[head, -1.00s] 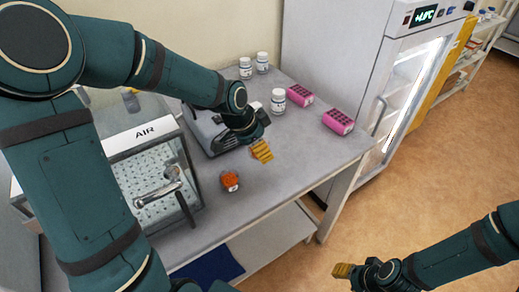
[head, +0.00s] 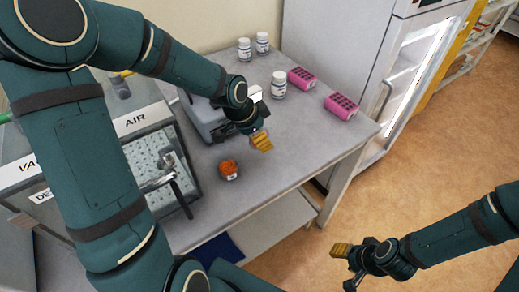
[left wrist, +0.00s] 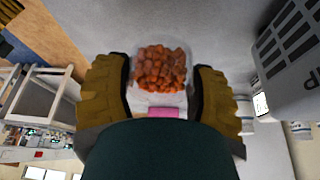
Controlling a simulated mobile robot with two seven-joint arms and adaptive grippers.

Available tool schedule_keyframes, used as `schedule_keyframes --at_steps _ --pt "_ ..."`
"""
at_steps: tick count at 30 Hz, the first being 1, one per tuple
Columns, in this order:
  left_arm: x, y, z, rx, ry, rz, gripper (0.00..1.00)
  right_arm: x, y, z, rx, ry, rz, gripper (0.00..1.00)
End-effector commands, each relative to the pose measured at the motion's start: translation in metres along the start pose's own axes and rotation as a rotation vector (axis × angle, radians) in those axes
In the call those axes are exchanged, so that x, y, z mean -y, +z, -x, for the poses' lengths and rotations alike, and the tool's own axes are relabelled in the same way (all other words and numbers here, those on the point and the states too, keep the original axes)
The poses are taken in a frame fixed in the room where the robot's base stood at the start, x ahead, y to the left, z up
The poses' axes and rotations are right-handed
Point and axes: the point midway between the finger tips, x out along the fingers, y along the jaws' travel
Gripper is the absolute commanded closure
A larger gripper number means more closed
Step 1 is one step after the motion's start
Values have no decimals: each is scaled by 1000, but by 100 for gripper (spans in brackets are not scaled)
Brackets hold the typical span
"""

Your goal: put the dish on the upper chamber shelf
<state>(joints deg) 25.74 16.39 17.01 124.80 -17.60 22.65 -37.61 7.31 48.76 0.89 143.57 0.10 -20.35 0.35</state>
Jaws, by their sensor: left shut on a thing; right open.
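My left gripper (head: 262,141) is above the table near the grey device. In the left wrist view its ridged yellow fingers (left wrist: 160,92) are shut around a small clear dish (left wrist: 160,70) of orange-brown pellets. My left arm covers part of the chamber. My right gripper (head: 345,265) is open and empty at lower right, over the floor.
An orange-filled container (head: 228,170) stands on the table between chamber and left gripper. White bottles (head: 279,85) and pink racks (head: 341,105) stand farther back. The grey device (head: 205,118) is beside the chamber. A fridge (head: 335,55) is behind the table. The table's right front is bare.

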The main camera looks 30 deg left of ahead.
Motion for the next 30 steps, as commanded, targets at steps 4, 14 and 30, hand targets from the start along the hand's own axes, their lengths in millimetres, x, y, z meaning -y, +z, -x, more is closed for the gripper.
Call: schedule_keyframes --at_steps 4,14,30 --pt "0 4 -9 0 0 0 77 -1 1 -3 3 0 1 53" --pt "0 18 -45 0 0 -1 77 -4 5 -10 10 -1 3 53" --pt "0 20 -48 -1 -1 -1 8 -4 5 -12 12 -1 4 53"
